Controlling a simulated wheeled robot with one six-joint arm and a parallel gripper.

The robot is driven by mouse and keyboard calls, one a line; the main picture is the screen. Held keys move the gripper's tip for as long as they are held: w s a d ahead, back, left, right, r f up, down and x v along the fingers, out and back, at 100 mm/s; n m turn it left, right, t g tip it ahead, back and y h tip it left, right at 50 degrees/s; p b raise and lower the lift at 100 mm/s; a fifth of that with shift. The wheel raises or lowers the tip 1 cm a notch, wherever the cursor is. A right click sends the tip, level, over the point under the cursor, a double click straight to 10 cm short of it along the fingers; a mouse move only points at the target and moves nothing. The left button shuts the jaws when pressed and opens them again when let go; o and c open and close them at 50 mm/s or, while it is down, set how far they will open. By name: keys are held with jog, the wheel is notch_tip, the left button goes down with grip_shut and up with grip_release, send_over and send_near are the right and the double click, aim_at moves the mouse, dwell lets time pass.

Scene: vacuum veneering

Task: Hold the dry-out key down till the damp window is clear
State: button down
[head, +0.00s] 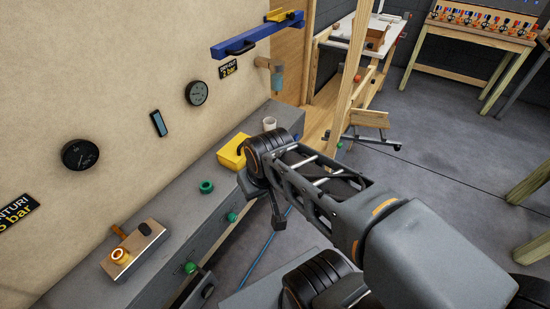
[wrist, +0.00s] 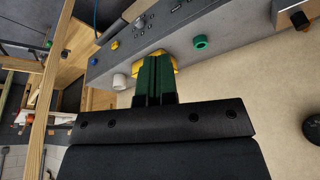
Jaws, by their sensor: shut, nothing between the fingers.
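A "DRY-OUT 2 bar" sign (head: 229,69) is on the wall. A small dark-framed bluish panel (head: 158,123) lies between two gauges; I cannot tell if it is the damp window or whether it is clear. No key is clearly labelled. A yellow block (head: 232,152) sits on the grey bench, beside the end of my arm. My gripper (wrist: 155,60) has green fingers, shut and empty, in front of the yellow block (wrist: 172,62) in the wrist view. Whether they touch it is unclear. My arm hides the fingertips in the head view.
The grey bench (head: 190,205) carries a green ring (head: 206,187), a white cup (head: 270,123) and a wooden block with a brass fitting (head: 133,249). A gauge (head: 197,93) and a blue bar (head: 257,35) are on the wall. Open floor lies to the right.

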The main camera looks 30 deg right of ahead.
jog(key=w+d+f+m+t+h+b, duration=0.4)
jog(key=w+d+f+m+t+b, duration=0.35)
jog(key=w+d+f+b, duration=1.15)
jog(key=d+f+m+t+h+b, duration=0.1)
jog(key=d+f+m+t+b, duration=0.2)
jog(key=d+f+t+b, duration=0.4)
jog(key=d+f+b, duration=0.3)
jog(key=f+b, duration=0.3)
jog(key=shift+w+d+t+h, duration=0.25)
jog(key=shift+w+t+h, duration=0.1)
jog(key=shift+w+h, duration=0.05)
jog(key=w+a, duration=0.4)
jog(key=w, duration=0.3)
jog(key=shift+w+a+b, duration=0.15)
jog(key=shift+w+b, duration=0.25)
jog(key=shift+w+a, duration=0.1)
jog(key=shift+w, duration=0.05)
